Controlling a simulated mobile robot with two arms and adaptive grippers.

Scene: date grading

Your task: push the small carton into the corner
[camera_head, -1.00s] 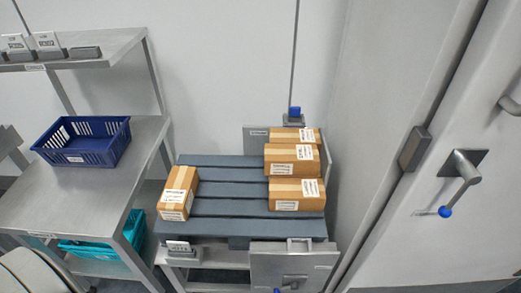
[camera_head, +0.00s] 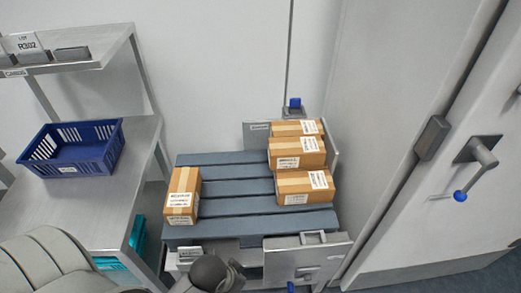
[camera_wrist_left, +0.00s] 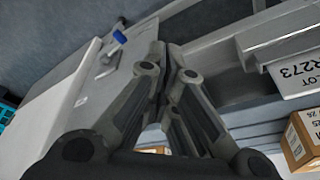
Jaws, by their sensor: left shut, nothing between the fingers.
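Several brown cartons sit on a grey slatted platform (camera_head: 240,187). One carton (camera_head: 182,195) stands alone at its left edge. Three others, a back carton (camera_head: 296,128), a middle carton (camera_head: 297,152) and a front carton (camera_head: 305,186), stand close together at the right, near the back-right corner. I cannot tell for sure which one is the small carton. In the left wrist view my left gripper (camera_wrist_left: 163,70) is shut and empty, with part of a carton (camera_wrist_left: 304,138) at the right edge.
A metal bench at the left holds a blue crate (camera_head: 72,147); a teal crate (camera_head: 128,262) is underneath. Low metal plates stand at the platform's back-right corner and front (camera_head: 305,258). A wall and a door with a handle (camera_head: 475,165) are at the right. The platform's middle is clear.

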